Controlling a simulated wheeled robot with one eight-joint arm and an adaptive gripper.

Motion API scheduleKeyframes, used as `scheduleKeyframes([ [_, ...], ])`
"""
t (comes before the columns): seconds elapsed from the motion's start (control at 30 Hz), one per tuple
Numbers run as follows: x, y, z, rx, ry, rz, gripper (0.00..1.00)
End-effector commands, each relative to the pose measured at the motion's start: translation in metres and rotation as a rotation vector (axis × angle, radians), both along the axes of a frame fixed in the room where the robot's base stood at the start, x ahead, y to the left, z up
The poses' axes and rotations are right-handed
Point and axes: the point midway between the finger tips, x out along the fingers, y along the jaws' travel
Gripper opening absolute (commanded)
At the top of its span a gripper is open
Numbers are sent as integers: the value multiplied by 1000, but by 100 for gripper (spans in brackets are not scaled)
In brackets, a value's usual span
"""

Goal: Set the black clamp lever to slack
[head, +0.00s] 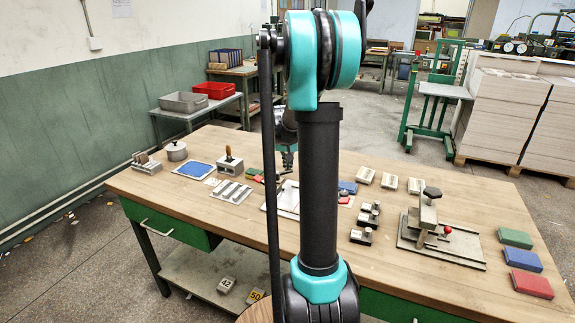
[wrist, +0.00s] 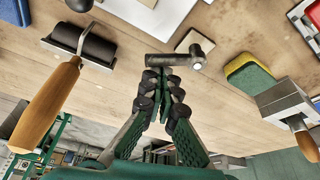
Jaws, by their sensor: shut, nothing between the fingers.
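My gripper (wrist: 172,82) is shut and empty, its fingertips together in the wrist view. Just past the tips is a short dark bar with a round grey metal end (wrist: 196,55). It seems close to the tips; I cannot tell whether they touch or whether this is the clamp lever. In the head view a metal fixture (head: 411,238) stands at the table's right, with a black knob-like top (head: 432,192) and a red knob (head: 447,229). My gripper (head: 288,158) is far left of it, partly hidden by my arm. The lever's setting is not readable.
In the wrist view a roller with a wooden handle (wrist: 45,100) is at left; a green and yellow sponge (wrist: 250,76) and a wooden-handled metal block (wrist: 282,104) are at right. Red, blue and green blocks (head: 522,258) lie at the wooden table's right end.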

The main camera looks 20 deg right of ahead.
Motion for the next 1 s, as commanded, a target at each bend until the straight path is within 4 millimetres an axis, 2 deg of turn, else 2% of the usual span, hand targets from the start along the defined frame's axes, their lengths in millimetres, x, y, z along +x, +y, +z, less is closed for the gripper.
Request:
scheduleKeyframes([
  [0.8, -4, 1, 0, 0, 0, 4, 0],
  [1.0, 1, -1, 2, 0, 0, 4, 0],
])
